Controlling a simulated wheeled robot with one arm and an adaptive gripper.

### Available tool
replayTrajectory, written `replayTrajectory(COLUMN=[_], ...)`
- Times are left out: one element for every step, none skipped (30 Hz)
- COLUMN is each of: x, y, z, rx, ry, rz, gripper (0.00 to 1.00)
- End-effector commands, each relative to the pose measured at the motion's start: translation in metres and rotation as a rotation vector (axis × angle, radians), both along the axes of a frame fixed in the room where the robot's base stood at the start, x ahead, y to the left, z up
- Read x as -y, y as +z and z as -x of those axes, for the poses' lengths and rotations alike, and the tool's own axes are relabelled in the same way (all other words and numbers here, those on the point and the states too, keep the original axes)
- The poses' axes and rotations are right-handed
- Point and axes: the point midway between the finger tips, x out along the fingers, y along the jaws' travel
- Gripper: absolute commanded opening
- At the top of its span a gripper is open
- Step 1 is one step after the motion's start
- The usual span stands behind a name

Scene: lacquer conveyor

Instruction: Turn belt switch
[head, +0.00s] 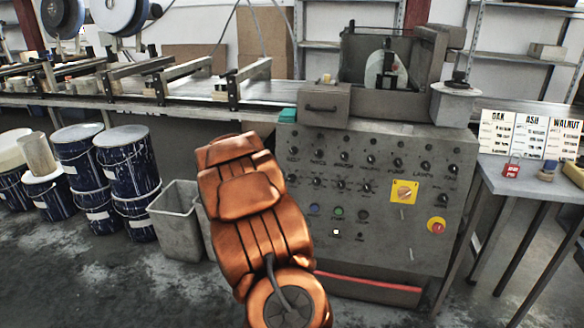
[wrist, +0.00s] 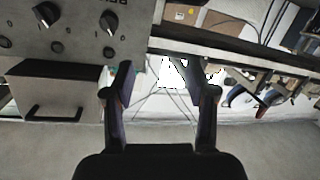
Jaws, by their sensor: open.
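The grey control panel (head: 372,215) carries rows of black rotary knobs with small labels. The labels are too small to tell which knob is the belt switch. A yellow plate with a rotary switch (head: 404,191) sits at the panel's right. In the wrist view, part of the panel (wrist: 75,42) shows at upper left with several black knobs (wrist: 108,20). My gripper (wrist: 163,82) is open and empty, its fingers apart and touching no knob. My copper arm stands left of the panel in the head view and hides the gripper there.
A red emergency button (head: 436,226) is at the panel's lower right. A drawer box with a handle (head: 322,106) juts above the panel and shows in the wrist view (wrist: 52,92). Paint drums (head: 128,160) and a grey bin (head: 180,220) stand left. A side table (head: 520,180) stands right.

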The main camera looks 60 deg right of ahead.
Motion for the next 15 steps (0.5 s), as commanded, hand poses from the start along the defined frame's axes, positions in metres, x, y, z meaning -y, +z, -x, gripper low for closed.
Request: replayTrajectory(x=[0.019, 0.028, 0.039, 0.045, 0.051, 0.057, 0.06, 0.063, 0.066, 0.067, 0.069, 0.071, 0.073, 0.075, 0.078], y=[-0.016, -0.018, -0.019, -0.022, -0.024, -0.024, -0.025, -0.025, -0.025, -0.025, -0.025, -0.024, -0.024, -0.024, -0.024], z=[0.01, 0.015, 0.021, 0.025, 0.03, 0.034, 0.037, 0.039, 0.041, 0.042, 0.043, 0.043, 0.043, 0.043, 0.042], rx=[0.006, 0.013, 0.019, 0.02, 0.022, 0.025, 0.026, 0.027, 0.028, 0.029, 0.03, 0.029, 0.031, 0.031, 0.031], ry=[-0.039, -0.058, -0.082, -0.096, -0.11, -0.127, -0.135, -0.142, -0.149, -0.152, -0.155, -0.158, -0.159, -0.159, -0.159], rz=[0.04, 0.065, 0.095, 0.111, 0.128, 0.148, 0.158, 0.166, 0.175, 0.18, 0.183, 0.185, 0.186, 0.186, 0.186], gripper=[0.57, 0.57, 0.57, 0.57, 0.57, 0.57, 0.57, 0.57, 0.57, 0.57, 0.57, 0.57, 0.57, 0.57, 0.57])
